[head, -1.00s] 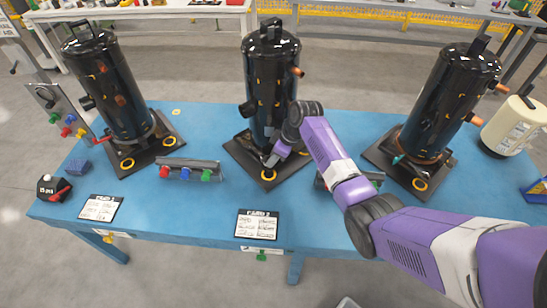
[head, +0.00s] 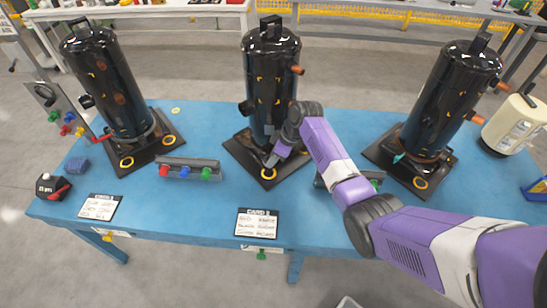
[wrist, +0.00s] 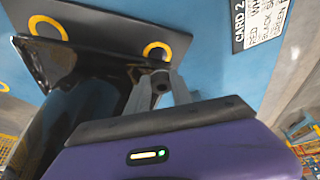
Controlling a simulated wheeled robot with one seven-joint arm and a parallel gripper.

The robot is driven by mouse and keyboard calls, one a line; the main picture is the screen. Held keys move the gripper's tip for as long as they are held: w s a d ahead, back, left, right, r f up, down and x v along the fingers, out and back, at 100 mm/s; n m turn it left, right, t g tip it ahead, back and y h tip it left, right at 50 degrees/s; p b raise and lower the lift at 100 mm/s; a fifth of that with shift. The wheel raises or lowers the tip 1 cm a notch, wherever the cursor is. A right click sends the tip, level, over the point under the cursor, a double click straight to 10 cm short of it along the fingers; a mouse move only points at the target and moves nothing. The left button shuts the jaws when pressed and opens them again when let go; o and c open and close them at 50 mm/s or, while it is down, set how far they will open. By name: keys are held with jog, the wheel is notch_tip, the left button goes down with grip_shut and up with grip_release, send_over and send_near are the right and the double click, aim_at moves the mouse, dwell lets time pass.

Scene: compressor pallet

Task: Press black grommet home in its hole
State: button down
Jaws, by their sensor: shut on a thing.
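The middle black compressor (head: 271,85) stands upright on a dark base plate (head: 236,146) on the blue table. Yellow rings mark the plate's corners; one ring (head: 268,174) is at its front corner. The wrist view shows two rings, one at the upper left (wrist: 47,27) and one nearer my gripper (wrist: 157,50). My gripper (wrist: 160,90) is shut on a small dark round piece, seemingly the black grommet (wrist: 161,80), with a dark opening in its face. In the head view my gripper (head: 270,161) is low beside the compressor's foot. Whether the grommet touches the plate is unclear.
Other compressors stand at left (head: 112,85) and right (head: 450,100). A rack with coloured pieces (head: 188,169) lies left of the middle plate; another rack is partly behind my arm. A card (head: 257,224) lies at the front edge. Bare table shows between the stations.

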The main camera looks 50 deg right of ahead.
jog(key=shift+f+b, duration=0.5)
jog(key=shift+f, duration=0.2)
jog(key=c, duration=1)
grip_release()
jog(key=shift+c, duration=0.2)
jog(key=s+d+r+b, duration=0.1)
jog(key=s+d+r, duration=0.1)
jog(key=s, duration=0.4)
jog(key=s+d+r, duration=0.2)
jog(key=s+d, duration=0.1)
jog(key=s, duration=0.4)
jog(key=shift+d+r+b, duration=0.2)
jog(key=shift+r+b, duration=0.1)
jog(key=shift+b, duration=0.05)
jog(key=shift+w, duration=0.1)
jog(key=shift+c, duration=0.4)
